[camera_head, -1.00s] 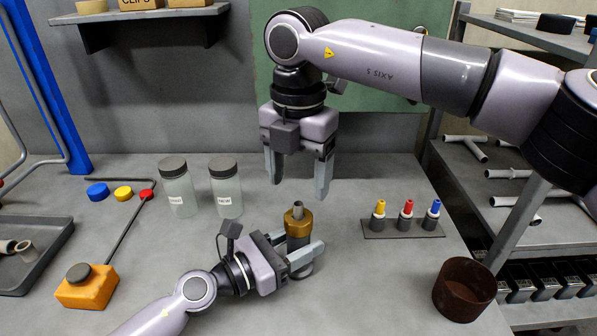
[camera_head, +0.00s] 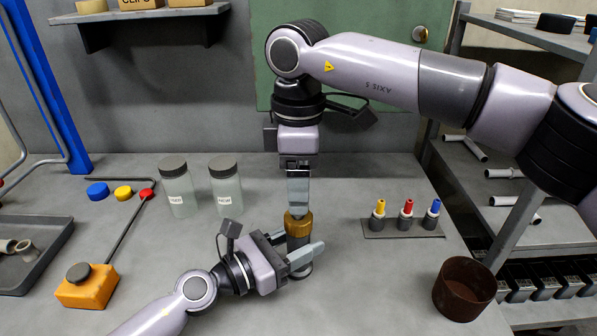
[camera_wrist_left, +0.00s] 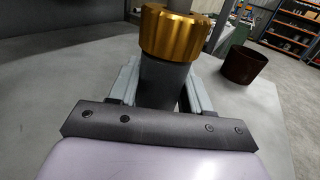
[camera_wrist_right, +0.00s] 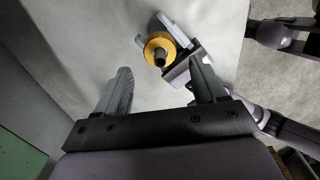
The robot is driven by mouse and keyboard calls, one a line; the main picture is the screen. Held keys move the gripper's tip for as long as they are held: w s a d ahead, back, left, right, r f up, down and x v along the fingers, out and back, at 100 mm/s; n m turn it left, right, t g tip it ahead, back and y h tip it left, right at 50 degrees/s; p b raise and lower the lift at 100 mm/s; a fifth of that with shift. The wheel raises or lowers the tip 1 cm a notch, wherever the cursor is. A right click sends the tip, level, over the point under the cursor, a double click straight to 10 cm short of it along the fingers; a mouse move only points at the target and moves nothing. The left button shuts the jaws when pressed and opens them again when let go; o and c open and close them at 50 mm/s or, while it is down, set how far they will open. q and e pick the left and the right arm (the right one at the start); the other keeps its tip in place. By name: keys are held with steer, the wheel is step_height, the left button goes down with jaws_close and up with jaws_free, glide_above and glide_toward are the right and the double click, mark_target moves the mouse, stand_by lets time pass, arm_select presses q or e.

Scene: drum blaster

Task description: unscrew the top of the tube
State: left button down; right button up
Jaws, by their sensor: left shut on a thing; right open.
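The tube (camera_wrist_left: 165,84) is a dark grey cylinder standing upright on the bench with a gold ribbed top (camera_head: 298,226) on it. The gold top also shows in the left wrist view (camera_wrist_left: 176,33) and the right wrist view (camera_wrist_right: 160,48), with a grey stub rising from its centre. My left gripper (camera_head: 304,262) is shut on the dark body of the tube, below the gold top. My right gripper (camera_head: 298,210) points down above the tube. In the right wrist view its fingers (camera_wrist_right: 162,88) are open and empty, with the gold top beyond them, off the midline.
Two lidded jars (camera_head: 178,188) (camera_head: 226,187) stand left of the tube. A small rack (camera_head: 403,228) with yellow, red and blue tipped pieces is at the right. A brown cup (camera_head: 465,289) stands at the front right. An orange block (camera_head: 88,289) is at the left.

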step_height(320, 180, down, 7)
steer(key=shift+r, duration=0.2)
